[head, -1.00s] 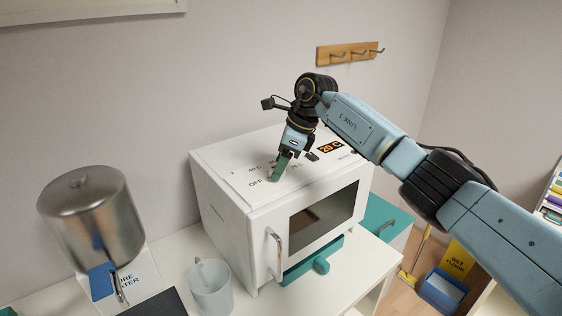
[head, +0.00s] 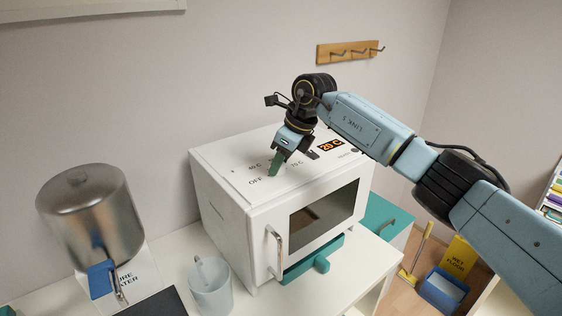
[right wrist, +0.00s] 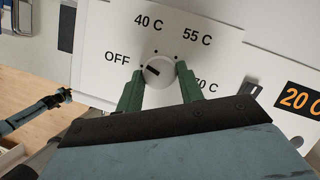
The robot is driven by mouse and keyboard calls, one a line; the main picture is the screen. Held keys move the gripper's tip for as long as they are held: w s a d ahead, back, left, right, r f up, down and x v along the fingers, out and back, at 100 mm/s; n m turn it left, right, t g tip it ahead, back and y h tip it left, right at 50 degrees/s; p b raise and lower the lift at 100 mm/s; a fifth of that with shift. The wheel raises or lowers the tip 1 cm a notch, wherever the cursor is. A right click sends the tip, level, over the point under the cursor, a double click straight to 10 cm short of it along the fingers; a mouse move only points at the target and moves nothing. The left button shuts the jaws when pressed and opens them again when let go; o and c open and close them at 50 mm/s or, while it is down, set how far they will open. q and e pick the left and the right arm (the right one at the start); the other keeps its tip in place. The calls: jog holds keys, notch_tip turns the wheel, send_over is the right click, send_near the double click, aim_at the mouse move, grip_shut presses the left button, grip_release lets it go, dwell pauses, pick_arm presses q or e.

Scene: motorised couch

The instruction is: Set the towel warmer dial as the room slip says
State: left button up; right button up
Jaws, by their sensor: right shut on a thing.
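The towel warmer (head: 237,215) is a white box with a glass front door, standing on the white counter. On its top is a round white dial (right wrist: 158,70) with a short black mark, ringed by the labels OFF, 40 C, 55 C and 70 C. The mark points towards the OFF side in the right wrist view. The display (head: 330,146) reads 20 C, and it also shows in the right wrist view (right wrist: 300,98). My right gripper (head: 274,171) is shut on the dial, one green finger on each side. In the head view the fingers hide the dial. I see no room slip.
Wall hooks (head: 349,50) hang behind. A wet floor sign (head: 458,257) stands on the floor at right.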

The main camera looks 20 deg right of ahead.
jog(key=m+t+h+b, duration=0.1)
jog(key=m, duration=0.3)
jog(key=shift+s+a, duration=0.1)
jog(key=shift+a, duration=0.05)
jog(key=shift+a+m+t+h+b, duration=0.15)
jog(key=shift+m+h+b, duration=0.35)
jog(key=shift+m, duration=0.6)
jog(key=shift+d+m+t+h+b, duration=0.15)
jog(key=shift+m+h+b, duration=0.35)
jog(key=shift+m, duration=0.6)
jog(key=shift+a, duration=0.1)
jog(key=o, duration=1)
jog(key=b+v, duration=0.2)
jog(key=v, duration=1.1)
jog(key=shift+r, duration=0.25)
